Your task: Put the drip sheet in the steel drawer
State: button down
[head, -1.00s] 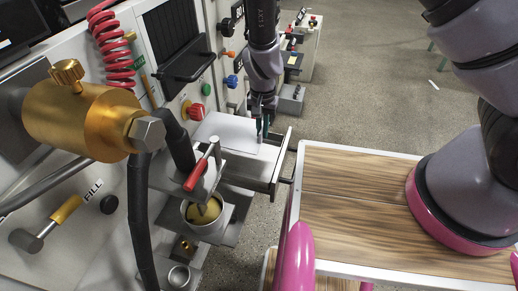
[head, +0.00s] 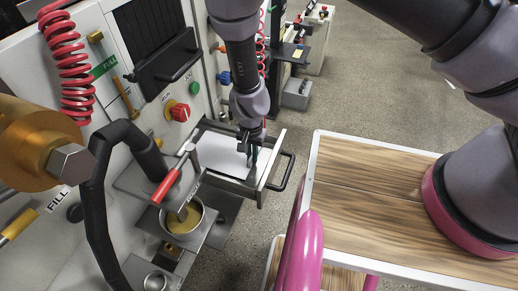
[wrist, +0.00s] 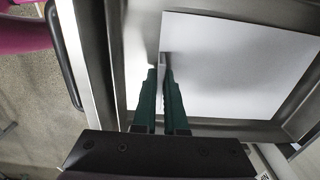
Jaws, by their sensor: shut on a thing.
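The white drip sheet (head: 222,152) is inside the open steel drawer (head: 273,182) and covers most of its visible floor. My gripper (head: 249,158) reaches down into the drawer from above. Its dark green fingers are shut on the sheet near the drawer's front. In the wrist view the fingertips (wrist: 163,72) meet at the sheet's edge, and the sheet (wrist: 245,65) spreads to their right. The drawer's rim (wrist: 92,60) runs along the left there. A brighter white strip lies left of the fingers; I cannot tell whether it is sheet or drawer floor. Whether the sheet rests on the floor is unclear.
A dark handle (head: 287,172) juts from the drawer's front. A red-handled lever (head: 166,187) and a metal cup (head: 184,218) stand beside the drawer. My wood-topped base lies to the right. Bare floor is open beyond the drawer.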

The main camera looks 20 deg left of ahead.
jog(key=shift+a+f, duration=0.1)
jog(key=shift+f, duration=0.05)
jog(key=shift+f, duration=0.1)
jog(key=c, duration=1)
grip_release()
notch_tip(320, 180, up, 12)
jog(key=shift+r, duration=0.1)
